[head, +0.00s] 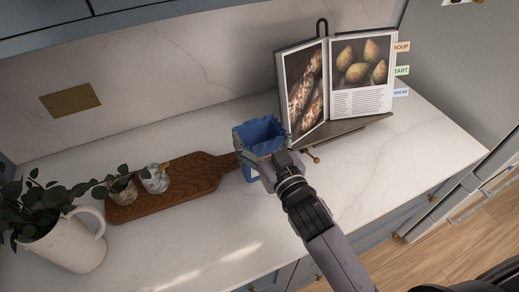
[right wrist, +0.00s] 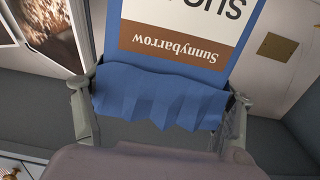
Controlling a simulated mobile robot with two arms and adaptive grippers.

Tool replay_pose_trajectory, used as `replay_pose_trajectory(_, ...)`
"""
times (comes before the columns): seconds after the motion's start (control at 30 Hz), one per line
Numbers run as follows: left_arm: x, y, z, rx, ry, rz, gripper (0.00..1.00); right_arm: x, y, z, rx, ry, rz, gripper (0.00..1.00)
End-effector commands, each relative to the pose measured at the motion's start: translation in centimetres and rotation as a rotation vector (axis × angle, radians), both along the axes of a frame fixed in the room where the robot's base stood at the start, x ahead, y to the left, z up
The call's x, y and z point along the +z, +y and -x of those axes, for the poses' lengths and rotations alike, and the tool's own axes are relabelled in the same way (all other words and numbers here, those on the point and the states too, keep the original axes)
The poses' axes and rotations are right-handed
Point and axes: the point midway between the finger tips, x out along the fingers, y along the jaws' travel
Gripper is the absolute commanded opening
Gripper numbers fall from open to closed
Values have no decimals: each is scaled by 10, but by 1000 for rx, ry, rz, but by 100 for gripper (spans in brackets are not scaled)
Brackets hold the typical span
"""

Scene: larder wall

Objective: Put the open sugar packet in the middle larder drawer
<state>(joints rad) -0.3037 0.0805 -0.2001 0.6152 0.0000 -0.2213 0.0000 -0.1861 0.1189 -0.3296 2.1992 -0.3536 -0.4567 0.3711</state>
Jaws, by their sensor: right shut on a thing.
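The sugar packet (head: 259,137) is blue, with an open, jagged top edge, and is at the middle of the head view by the cookbook. In the right wrist view the packet (right wrist: 180,55) shows a white and brown label reading "Sunnybarrow". My right gripper (head: 262,166) is shut on the packet, with a finger on each side of it in the right wrist view (right wrist: 160,108). I cannot tell whether its base touches the worktop. Grey fronts with handles (head: 478,203) show at the right edge; I cannot tell which is the middle larder drawer. My left gripper is out of view.
An open cookbook (head: 361,75) on a stand is just right of the packet. A wooden board (head: 190,184) with two small jars lies to the left. A white jug (head: 72,245) with leaves stands at far left. The worktop (head: 415,150) is clear at right.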

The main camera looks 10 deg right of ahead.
Motion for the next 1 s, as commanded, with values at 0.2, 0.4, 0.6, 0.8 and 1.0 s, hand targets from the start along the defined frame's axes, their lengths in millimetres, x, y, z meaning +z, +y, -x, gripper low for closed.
replay_pose_trajectory(0.2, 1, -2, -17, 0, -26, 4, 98, -23, 0, 1, -1, 3, -1, 16)
replay_pose_trajectory(0.4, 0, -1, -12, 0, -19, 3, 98, -47, 0, 0, -1, 0, -2, 16)
replay_pose_trajectory(0.6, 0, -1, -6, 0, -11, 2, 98, -48, 0, 0, 0, -2, -2, 16)
replay_pose_trajectory(0.8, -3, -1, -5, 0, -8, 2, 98, -52, 0, 0, 0, -2, -2, 16)
replay_pose_trajectory(1.0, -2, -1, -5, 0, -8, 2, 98, -51, 0, 0, 0, 0, -1, 90)
